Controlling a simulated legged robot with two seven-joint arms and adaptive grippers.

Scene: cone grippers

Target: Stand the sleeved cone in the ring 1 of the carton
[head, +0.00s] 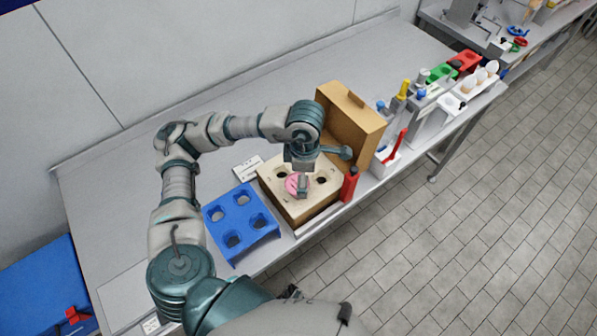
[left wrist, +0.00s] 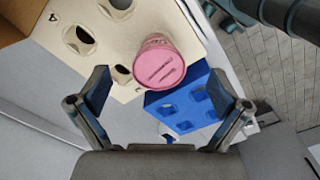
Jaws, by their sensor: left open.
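The pink sleeved cone (head: 291,184) is at the carton (head: 310,207), partly hidden by my left gripper (head: 302,186). In the left wrist view the cone (left wrist: 160,66) shows its round pink end with slots, over the edge of the carton's pale top (left wrist: 110,50). Its lower part is hidden, so I cannot tell whether it sits in a ring or which one. My left gripper (left wrist: 160,97) is open, its fingers apart on either side below the cone in that view, not touching it. Several round holes show in the pale top. My right gripper is not in view.
The carton's brown lid (head: 352,125) stands raised behind. A blue rack (head: 240,222) with holes is left of the carton, and a red bottle (head: 350,184) stands at its right. Bottles and white holders crowd the bench further right. The bench behind my arm is clear.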

